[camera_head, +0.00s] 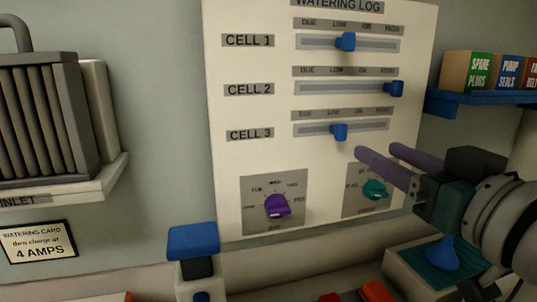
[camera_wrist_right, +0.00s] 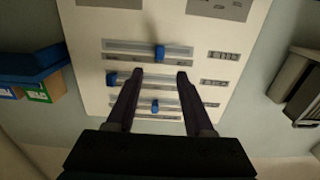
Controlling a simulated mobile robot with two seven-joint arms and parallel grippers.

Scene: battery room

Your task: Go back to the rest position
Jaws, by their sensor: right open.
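My right gripper (camera_head: 377,151) is in front of the lower right of the white watering log board (camera_head: 228,165). Its two purple fingers are apart with nothing between them, and they also show in the wrist view (camera_wrist_right: 160,73). The fingers look clear of the sliders, though their gap to the board is hard to tell. On the board, the blue sliders are at Cell 1 (camera_head: 345,42) near LOW, Cell 2 (camera_head: 396,89) at the right end and Cell 3 (camera_head: 339,132) near LOW. My left gripper is not in view.
A purple knob (camera_head: 277,206) and a teal knob (camera_head: 376,189) sit low on the board, the teal one close below my right fingers. A blue shelf (camera_head: 475,101) with boxes is at right. A blue-topped post (camera_head: 193,242) stands below the board. A grey ribbed unit (camera_head: 38,120) is at left.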

